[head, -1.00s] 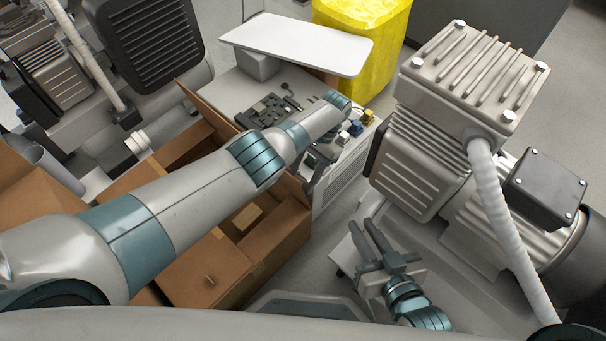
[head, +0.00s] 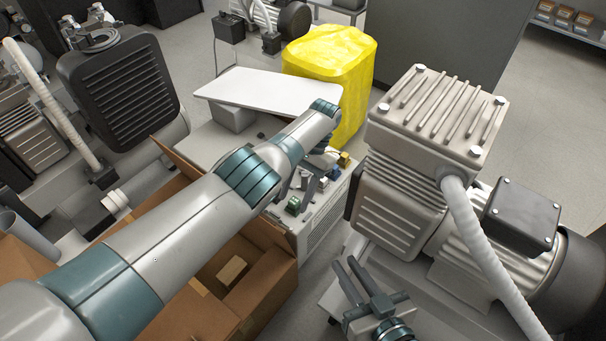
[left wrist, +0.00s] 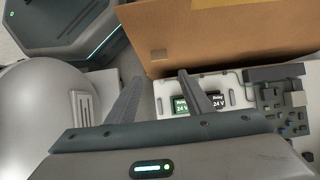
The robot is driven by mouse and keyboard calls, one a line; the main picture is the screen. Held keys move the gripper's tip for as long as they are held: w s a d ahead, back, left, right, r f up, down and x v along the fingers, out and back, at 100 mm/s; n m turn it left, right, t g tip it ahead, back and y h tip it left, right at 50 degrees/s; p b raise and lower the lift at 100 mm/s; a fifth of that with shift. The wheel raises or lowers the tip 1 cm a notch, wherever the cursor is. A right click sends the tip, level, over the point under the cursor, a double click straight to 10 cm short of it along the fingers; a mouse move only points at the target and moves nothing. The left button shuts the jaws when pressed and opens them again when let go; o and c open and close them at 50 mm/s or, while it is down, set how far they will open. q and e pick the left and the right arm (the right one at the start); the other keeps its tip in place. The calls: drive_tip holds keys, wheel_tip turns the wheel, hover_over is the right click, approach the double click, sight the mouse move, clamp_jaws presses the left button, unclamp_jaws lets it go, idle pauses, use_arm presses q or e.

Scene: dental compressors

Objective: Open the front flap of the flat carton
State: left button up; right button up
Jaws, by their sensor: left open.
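A brown cardboard carton (head: 265,285) stands at the lower left in the head view, partly hidden by my left arm. Its inside shows, with a small brown piece (head: 231,270) in it. In the left wrist view a brown cardboard panel (left wrist: 225,38) spans the top, just beyond my left gripper (left wrist: 160,76). That gripper is open, its fingers apart with nothing between them. The right fingertip is close to the panel's lower edge; I cannot tell if they touch. My right gripper (head: 344,262) is open and empty at the lower middle of the head view.
Relay modules (left wrist: 181,105) and a dark circuit board (left wrist: 285,108) lie by my left fingers. A large grey compressor (head: 430,150) stands close on the right. A white panel (head: 270,92) and a yellow-covered bin (head: 330,60) are behind. Another compressor (head: 120,85) is at left.

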use_arm(q)
drive_tip(key=b+v, duration=0.3)
drive_tip(key=v, duration=0.4)
use_arm(e)
wheel_tip(320, 180, up, 11)
drive_tip(key=a+t+y, duration=0.2)
drive_tip(key=t, duration=0.5)
drive_tip(key=shift+s+r, duration=0.2)
drive_tip(key=shift+s, duration=0.2)
